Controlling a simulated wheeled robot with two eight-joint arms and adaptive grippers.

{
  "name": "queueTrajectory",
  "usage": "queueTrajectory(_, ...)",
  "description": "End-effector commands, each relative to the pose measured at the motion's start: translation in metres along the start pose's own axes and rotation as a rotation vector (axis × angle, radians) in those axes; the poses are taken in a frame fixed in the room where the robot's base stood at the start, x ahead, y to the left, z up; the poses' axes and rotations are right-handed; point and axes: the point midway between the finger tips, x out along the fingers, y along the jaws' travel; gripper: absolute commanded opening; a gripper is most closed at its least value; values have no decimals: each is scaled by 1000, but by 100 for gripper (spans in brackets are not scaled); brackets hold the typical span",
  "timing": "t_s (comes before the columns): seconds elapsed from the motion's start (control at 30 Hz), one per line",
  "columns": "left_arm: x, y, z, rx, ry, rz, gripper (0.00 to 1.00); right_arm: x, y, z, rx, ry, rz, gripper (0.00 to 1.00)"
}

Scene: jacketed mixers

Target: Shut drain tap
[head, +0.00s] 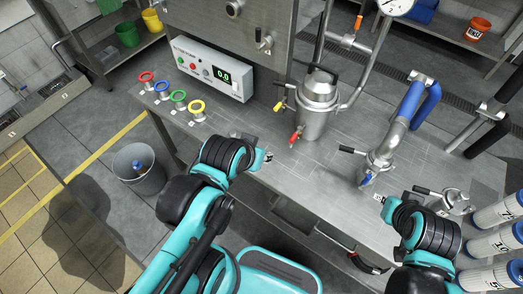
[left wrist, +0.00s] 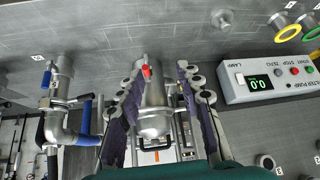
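A steel jacketed vessel (head: 316,105) stands on the bench. A red-handled tap (head: 296,136) sits low on its front and a yellow-handled tap (head: 280,106) on its left side; no label shows which is the drain tap. The red handle (left wrist: 147,72) also shows in the left wrist view, on the vessel (left wrist: 153,112), between my fingers. My left gripper (left wrist: 160,68) is open and empty, its fingers either side of the vessel in that picture. In the head view my left gripper (head: 264,158) is at the bench's front edge, apart from the red tap. My right gripper (head: 381,199) is at the front edge; its fingers are unclear.
A pump box (head: 212,70) reading 0.0 stands left of the vessel, with coloured rings (head: 179,96) before it. A blue-handled pipe fitting (head: 379,165) stands to the right, then white filter cartridges (head: 497,213). Bare bench lies between vessel and front edge.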

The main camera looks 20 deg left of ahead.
Motion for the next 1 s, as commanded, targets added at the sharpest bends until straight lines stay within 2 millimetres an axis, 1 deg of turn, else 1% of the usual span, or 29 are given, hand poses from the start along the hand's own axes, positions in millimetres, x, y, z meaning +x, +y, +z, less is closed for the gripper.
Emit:
queueTrajectory(0.1,0,0,0,0,1,1,36,0,0,0,0,0,0,0)
queueTrajectory(0.17,0,0,-1,-2,0,1,20,0,0,0,0,0,0,0)
queueTrajectory(0.2,0,0,-2,-11,-4,2,10,0,0,0,0,0,0,0)
queueTrajectory(0.23,-1,0,-4,-23,-10,2,2,-1,0,-1,0,0,0,0)
queueTrajectory(0.27,-1,0,-8,-40,-18,3,0,-2,0,-1,0,0,0,0)
queueTrajectory(0.37,-2,-1,-24,-150,-66,6,0,-6,0,-4,0,0,0,0)
queueTrajectory(0.43,0,-3,-41,-265,-119,5,0,-10,0,-7,0,0,0,0)
queueTrajectory(0.57,11,-7,-74,-517,-236,-9,0,-18,0,-13,0,0,0,0)
queueTrajectory(0.67,25,-11,-96,-707,-327,-33,0,-23,0,-16,0,0,0,0)
queueTrajectory(0.8,53,-19,-121,-968,-456,-86,0,-31,0,-22,0,0,0,0)
queueTrajectory(0.9,77,-25,-134,-1140,-543,-136,0,-36,0,-26,0,0,0,0)
queueTrajectory(1.0,99,-32,-140,-1282,-616,-188,0,-40,0,-28,0,0,0,0)
